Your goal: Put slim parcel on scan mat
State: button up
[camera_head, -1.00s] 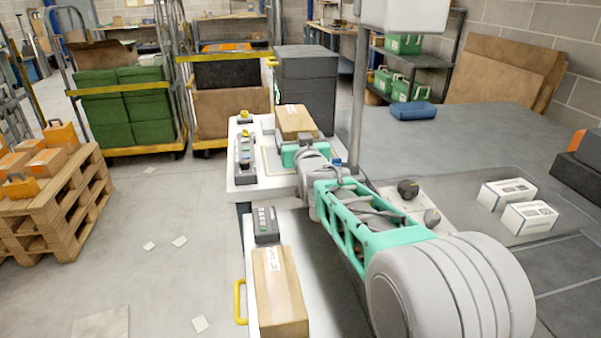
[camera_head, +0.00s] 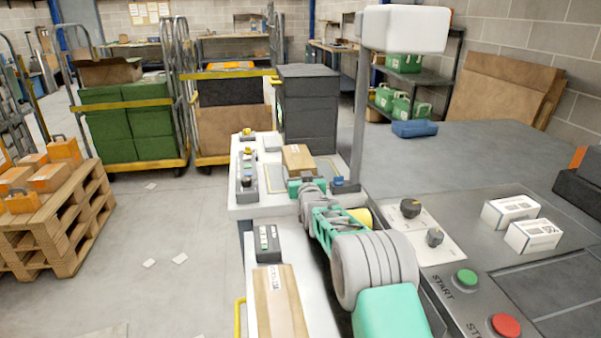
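A small brown parcel (camera_head: 298,158) with a pale label is at the far white table, over or on a mat (camera_head: 273,184) with a pale yellow outline. My gripper (camera_head: 306,184), teal and grey, is right at the parcel's near side, seen from behind. Its fingertips are hidden, so whether it grips the parcel is unclear. I cannot tell for sure if the parcel rests flat on the mat. A longer brown parcel (camera_head: 280,303) with a white label lies on the near white surface, left of my arm.
A control strip (camera_head: 246,175) lines the table's left side, and a grey post stands at its right. A dark box (camera_head: 268,244) lies beyond the long parcel. At right, a console has knobs, two white boxes (camera_head: 532,236) and start and stop buttons.

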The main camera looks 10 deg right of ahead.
jog(key=shift+r, duration=0.25)
jog(key=shift+f, duration=0.15)
jog(key=o, duration=2)
jog(key=shift+f, duration=0.15)
jog(key=shift+s+r, duration=0.1)
jog(key=shift+r, duration=0.15)
jog(key=s, duration=0.7)
jog(key=shift+s+f, duration=0.15)
